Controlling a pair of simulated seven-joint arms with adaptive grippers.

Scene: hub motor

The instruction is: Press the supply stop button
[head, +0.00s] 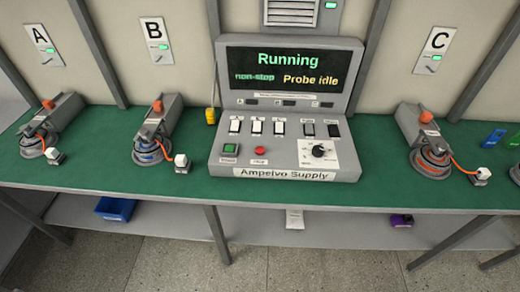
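The supply console (285,172), labelled "Ampelvo Supply", stands at the middle of the green bench. Its screen (290,75) reads "Running", "non-stop" and "Probe idle". A round red button (260,151) sits on the lower left of the sloped panel, with a small label below that is too small to read clearly. Neither gripper shows in the head view.
Hub motors in grey fixtures stand at A (50,125), B (158,130) and C (426,138). A yellow object (211,115) is beside the console. A blue bin (115,209) is on the lower shelf. The green bench top (200,185) is clear in front of the console's left side.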

